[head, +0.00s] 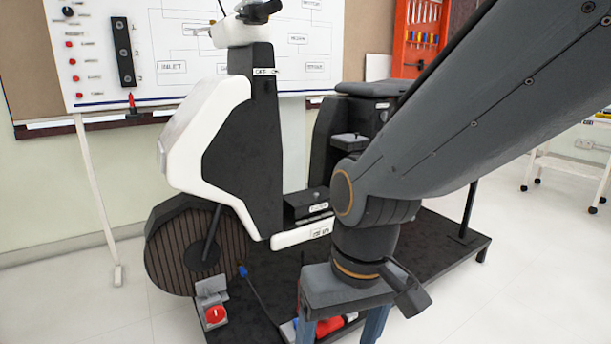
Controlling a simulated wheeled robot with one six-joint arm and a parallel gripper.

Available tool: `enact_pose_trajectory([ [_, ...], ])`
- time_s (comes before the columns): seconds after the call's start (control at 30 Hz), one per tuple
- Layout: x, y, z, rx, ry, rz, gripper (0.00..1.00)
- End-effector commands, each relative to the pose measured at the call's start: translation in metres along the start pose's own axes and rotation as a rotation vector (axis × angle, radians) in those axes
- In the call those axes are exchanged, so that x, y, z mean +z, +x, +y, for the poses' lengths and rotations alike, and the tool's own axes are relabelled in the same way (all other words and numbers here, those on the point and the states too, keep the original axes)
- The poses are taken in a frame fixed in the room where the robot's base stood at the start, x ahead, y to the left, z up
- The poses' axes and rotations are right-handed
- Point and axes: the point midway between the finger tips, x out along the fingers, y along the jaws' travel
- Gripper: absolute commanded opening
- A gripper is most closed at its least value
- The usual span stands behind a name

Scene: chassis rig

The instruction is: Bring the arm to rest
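My arm reaches in from the upper right of the head view and bends down at a joint. My gripper (341,328) points downward at the bottom of the picture. Its two blue-grey fingers stand well apart, and their tips are cut off by the lower edge. A red object (330,326) shows between the fingers, lower down by the platform. I cannot tell how far it is from them, but no finger visibly grips it.
A white and black scooter rig (255,150) stands on a dark platform (440,245) behind my gripper. A red knob (215,314) sits on a bracket at the front left. A whiteboard (170,40) is behind. A white cart (575,165) stands right. Floor at left is clear.

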Motion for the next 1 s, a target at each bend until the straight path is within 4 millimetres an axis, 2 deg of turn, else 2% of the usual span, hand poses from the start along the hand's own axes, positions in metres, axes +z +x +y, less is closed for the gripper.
enact_pose_trajectory([
  [0.03,0.003,-0.018,0.005,0.007,0.022,-0.003,0.73],
  [0.37,0.014,-0.081,0.043,0.044,0.137,-0.014,0.73],
  [0.7,0.034,-0.145,0.081,0.076,0.254,-0.029,0.73],
  [0.9,0.048,-0.176,0.101,0.09,0.313,-0.038,0.73],
  [1.0,0.053,-0.186,0.107,0.094,0.331,-0.04,0.73],
])
